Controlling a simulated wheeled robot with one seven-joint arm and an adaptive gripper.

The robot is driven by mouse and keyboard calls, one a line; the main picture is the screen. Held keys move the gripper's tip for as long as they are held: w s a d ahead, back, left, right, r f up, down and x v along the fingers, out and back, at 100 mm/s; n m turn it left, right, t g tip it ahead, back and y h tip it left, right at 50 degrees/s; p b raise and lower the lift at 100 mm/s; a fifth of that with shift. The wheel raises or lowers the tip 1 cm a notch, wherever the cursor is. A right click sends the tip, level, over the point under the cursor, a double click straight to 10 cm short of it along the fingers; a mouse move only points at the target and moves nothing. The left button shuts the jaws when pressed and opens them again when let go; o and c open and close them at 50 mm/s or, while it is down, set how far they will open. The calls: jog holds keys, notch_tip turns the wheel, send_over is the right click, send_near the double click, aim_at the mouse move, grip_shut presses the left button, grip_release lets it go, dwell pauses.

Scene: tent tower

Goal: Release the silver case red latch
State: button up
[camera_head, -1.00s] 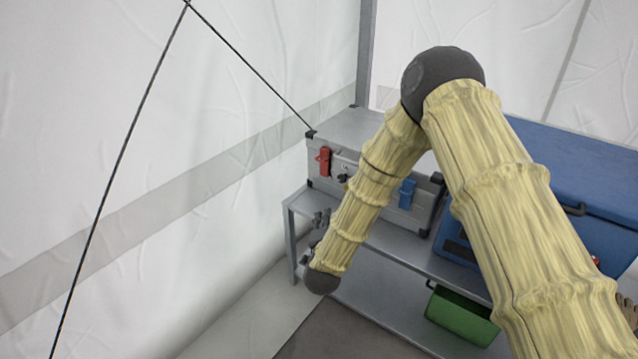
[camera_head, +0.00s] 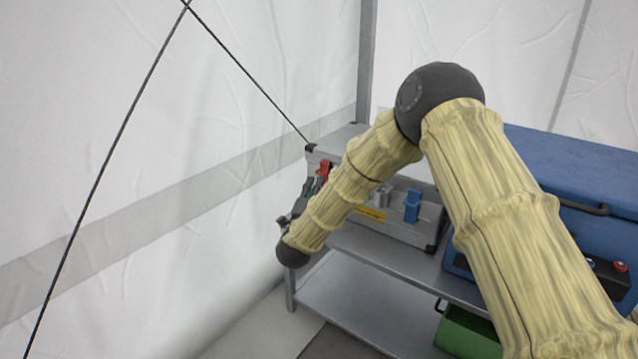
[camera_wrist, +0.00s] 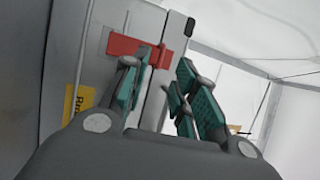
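The silver case (camera_head: 338,143) stands on a grey shelf, its front partly hidden by my arm. Its red latch (camera_head: 323,169) is near the front's left end. In the wrist view the red latch (camera_wrist: 128,46) runs across the seam between lid and body. My gripper (camera_head: 305,190) is at the latch, partly hidden behind my forearm in the head view. In the wrist view my gripper (camera_wrist: 167,70) is open, with its green-padded fingers apart. The latch's end lies at the gap between the fingertips, close to the left finger; contact cannot be told.
A blue latch (camera_head: 412,206) and a yellow label (camera_head: 370,214) are further right on the case. A blue box (camera_head: 575,165) stands to the right. The white tent wall (camera_head: 120,200) is close on the left.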

jog(key=shift+b+x, duration=0.55)
jog(key=shift+x, duration=2)
grip_shut()
